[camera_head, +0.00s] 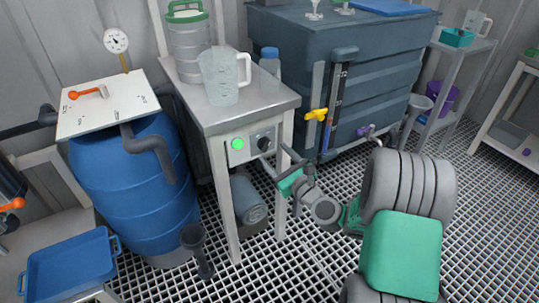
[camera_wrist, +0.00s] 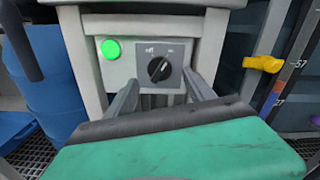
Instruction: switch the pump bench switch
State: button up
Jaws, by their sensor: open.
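The pump bench (camera_head: 239,111) is a metal-topped table with a grey control panel on its front. The panel carries a lit green lamp (camera_head: 239,144) and a black rotary switch (camera_head: 264,142). In the wrist view the switch (camera_wrist: 159,69) sits on a dark plate, right of the green lamp (camera_wrist: 111,49); its knob is tilted, with small labels above it. My gripper (camera_wrist: 162,92) is open, its two fingers pointing at the panel on either side of the switch and below it. In the head view my gripper (camera_head: 281,163) partly covers the panel's lower right. Contact with the knob is not visible.
A clear jug (camera_head: 223,76), a lidded container (camera_head: 188,45) and a blue-capped bottle (camera_head: 270,62) stand on the bench. A blue barrel (camera_head: 136,205) is to the left. A large dark tank (camera_head: 290,45) with a yellow valve handle (camera_head: 316,115) is to the right.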

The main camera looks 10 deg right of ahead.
aim_at(268, 147)
jog(key=x, duration=0.4)
jog(key=shift+w+a, duration=0.1)
jog(key=shift+w, duration=0.05)
jog(key=shift+c, duration=0.5)
grip_shut()
